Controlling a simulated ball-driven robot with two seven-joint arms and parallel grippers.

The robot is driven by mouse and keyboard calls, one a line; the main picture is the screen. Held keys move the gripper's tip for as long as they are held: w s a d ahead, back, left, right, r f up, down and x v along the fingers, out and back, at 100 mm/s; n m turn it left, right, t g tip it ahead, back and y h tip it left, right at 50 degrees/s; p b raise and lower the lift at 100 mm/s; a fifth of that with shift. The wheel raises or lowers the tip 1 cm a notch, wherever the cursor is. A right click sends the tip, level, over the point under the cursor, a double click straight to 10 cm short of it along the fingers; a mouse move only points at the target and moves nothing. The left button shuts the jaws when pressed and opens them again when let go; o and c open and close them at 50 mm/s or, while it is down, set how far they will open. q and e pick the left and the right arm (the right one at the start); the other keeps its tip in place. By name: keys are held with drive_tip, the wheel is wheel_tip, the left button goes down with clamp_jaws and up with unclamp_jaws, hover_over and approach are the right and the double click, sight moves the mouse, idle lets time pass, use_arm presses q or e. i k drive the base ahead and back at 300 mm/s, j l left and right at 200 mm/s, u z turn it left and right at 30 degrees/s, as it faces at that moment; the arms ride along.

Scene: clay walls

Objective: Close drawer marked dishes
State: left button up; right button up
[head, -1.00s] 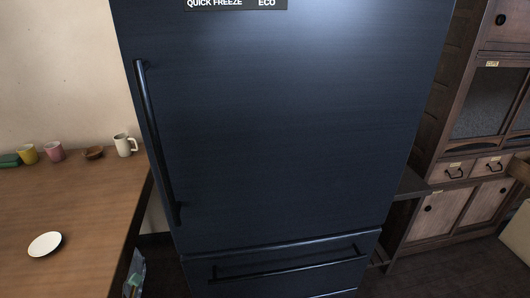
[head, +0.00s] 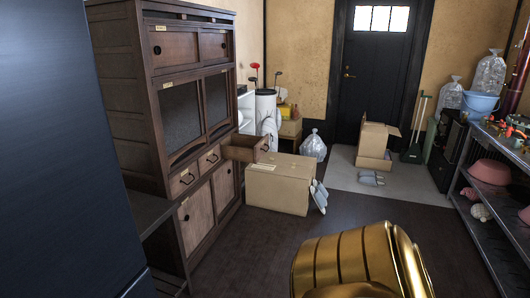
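A dark wooden cabinet (head: 125,105) stands left of centre in the head view, with several small pale labels on its front. In its row of small drawers, the far one (head: 246,149) is pulled out, sticking out to the right with a dark handle on its front. The two nearer drawers, the nearest (head: 183,181) and the middle one (head: 210,158), are shut. The label writing is too small to read, so I cannot tell which drawer is marked dishes. Neither of my grippers shows in the view.
A large cardboard box (head: 278,186) stands on the floor just beside and below the open drawer, with slippers leaning on it. The dark fridge (head: 60,150) fills the left edge. A metal shelf (head: 482,205) stands at right. The dark floor between is clear.

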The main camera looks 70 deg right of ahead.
sight(245, 146)
drive_tip(key=l+z, duration=0.15)
drive_tip(key=z, duration=1.65)
drive_tip(key=i+l+z, duration=0.15)
drive_tip(key=i+l, duration=0.35)
drive_tip(key=i+l+z, duration=0.15)
drive_tip(key=i+l, duration=0.3)
drive_tip(key=i, duration=0.15)
drive_tip(key=i+l+u, duration=0.15)
drive_tip(key=i, duration=0.3)
